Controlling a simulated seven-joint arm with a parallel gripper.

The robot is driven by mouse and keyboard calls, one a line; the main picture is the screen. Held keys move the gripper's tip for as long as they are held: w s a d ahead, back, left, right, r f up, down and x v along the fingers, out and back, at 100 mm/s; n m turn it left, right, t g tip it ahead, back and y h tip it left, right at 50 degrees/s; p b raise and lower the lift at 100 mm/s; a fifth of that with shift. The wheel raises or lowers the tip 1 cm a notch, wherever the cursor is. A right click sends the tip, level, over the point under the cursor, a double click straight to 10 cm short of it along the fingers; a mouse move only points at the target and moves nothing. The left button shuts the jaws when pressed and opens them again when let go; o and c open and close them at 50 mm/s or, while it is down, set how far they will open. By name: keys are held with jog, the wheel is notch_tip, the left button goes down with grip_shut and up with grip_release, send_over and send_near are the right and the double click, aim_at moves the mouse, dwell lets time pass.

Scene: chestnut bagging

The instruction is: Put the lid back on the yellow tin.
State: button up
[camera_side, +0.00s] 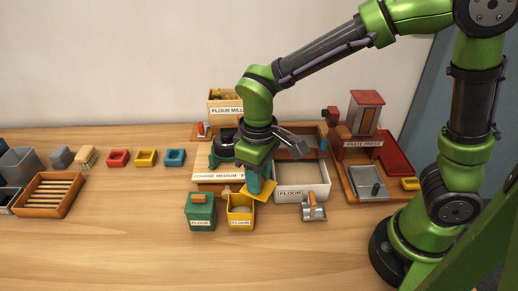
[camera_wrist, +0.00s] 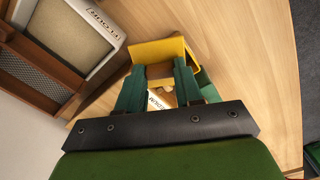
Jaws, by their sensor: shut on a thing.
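My gripper (camera_side: 256,190) is shut on the yellow lid (camera_side: 265,191), holding it tilted just above and right of the yellow tin. In the wrist view the lid (camera_wrist: 158,50) spreads beyond the teal fingers of my gripper (camera_wrist: 160,80), with a wooden knob (camera_wrist: 160,71) between them. The yellow tin (camera_side: 240,222) stands open on the table, with a FLOUR label on its front and pale contents and a small wooden piece at its top. In the wrist view the fingers and lid hide most of the tin.
A lidded green tin (camera_side: 200,217) stands close left of the yellow tin. A white FLOUR bin (camera_side: 302,194) is behind and right, with a metal scoop (camera_side: 313,209) in front. The paste press (camera_side: 362,140) stands farther right. The table front is clear.

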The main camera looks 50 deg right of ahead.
jog(key=w+a+r+n, duration=0.2)
jog(key=w+a+n, duration=0.1)
jog(key=n, duration=0.2)
jog(key=shift+s+f, duration=0.15)
jog(key=shift+f, duration=2.6)
jog(key=shift+f, duration=0.4)
dwell(0.4)
jog(key=o, duration=1.6)
jog(key=shift+r, duration=0.15)
jog(key=shift+r, duration=3.4)
